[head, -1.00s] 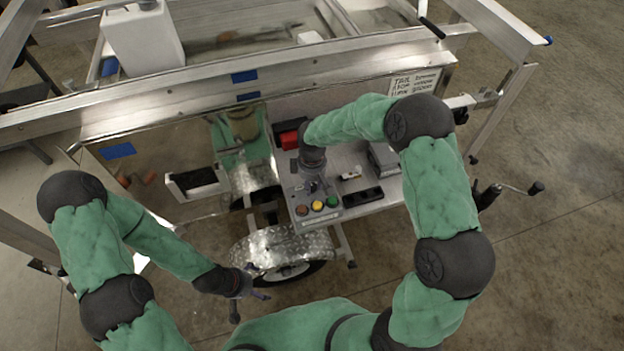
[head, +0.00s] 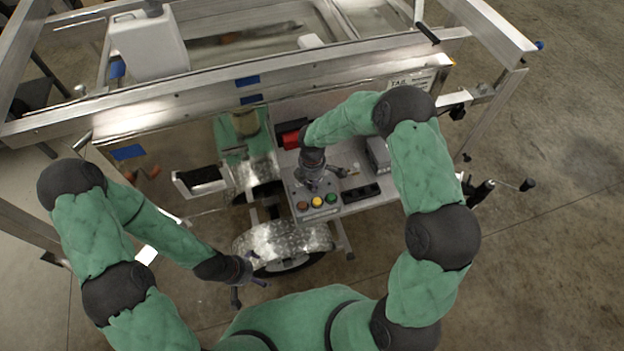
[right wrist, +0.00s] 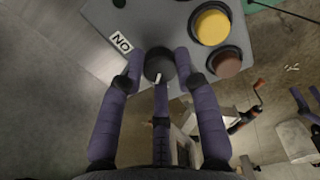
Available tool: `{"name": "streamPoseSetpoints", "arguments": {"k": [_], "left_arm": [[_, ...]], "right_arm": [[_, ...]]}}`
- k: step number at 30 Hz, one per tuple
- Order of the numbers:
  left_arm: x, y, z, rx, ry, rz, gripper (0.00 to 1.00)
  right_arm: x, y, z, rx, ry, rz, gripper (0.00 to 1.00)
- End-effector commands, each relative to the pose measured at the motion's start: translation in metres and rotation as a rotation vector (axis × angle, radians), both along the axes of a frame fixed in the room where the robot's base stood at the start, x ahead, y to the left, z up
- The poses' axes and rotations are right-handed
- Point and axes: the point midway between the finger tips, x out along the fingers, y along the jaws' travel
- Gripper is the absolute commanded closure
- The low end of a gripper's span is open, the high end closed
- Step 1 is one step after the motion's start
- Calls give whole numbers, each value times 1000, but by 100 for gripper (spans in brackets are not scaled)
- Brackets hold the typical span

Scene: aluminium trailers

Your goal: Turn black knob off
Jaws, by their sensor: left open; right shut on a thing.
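The black knob (right wrist: 160,65) is on the grey control box (right wrist: 135,18) and has a small white mark on its edge nearest my palm. My right gripper (right wrist: 160,68) is shut on it, with purple-grey fingers on either side. A white label with black letters (right wrist: 121,42) is beside the knob. In the head view, my right gripper (head: 320,180) is over the control box (head: 327,209) and hides the knob. My left gripper (head: 245,283) is open and empty, low in front of the diamond-plate wheel fender.
A yellow button (right wrist: 211,27) and a brownish-red button (right wrist: 227,66) are close to the right fingers. A green button (head: 331,198) is at the box's right. The fender (head: 283,240) stands below, and a trailer rail (head: 200,88) crosses behind. A crank handle (head: 500,188) is at the right.

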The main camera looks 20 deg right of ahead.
Motion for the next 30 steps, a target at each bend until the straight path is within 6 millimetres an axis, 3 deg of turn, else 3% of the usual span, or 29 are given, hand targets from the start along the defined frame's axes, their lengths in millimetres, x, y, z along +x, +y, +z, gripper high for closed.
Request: {"name": "streamPoseSetpoints", "arguments": {"k": [18,19,21,30], "left_arm": [[0,0,3,0,0,0,4],[0,0,3,0,0,0,4],[0,0,3,0,0,0,4],[0,0,3,0,0,0,4]], "right_arm": [[-1,0,-1,0,2,45,100],[-1,0,-1,0,2,45,65],[-1,0,-1,0,2,44,45],[0,0,0,0,1,43,44]]}}
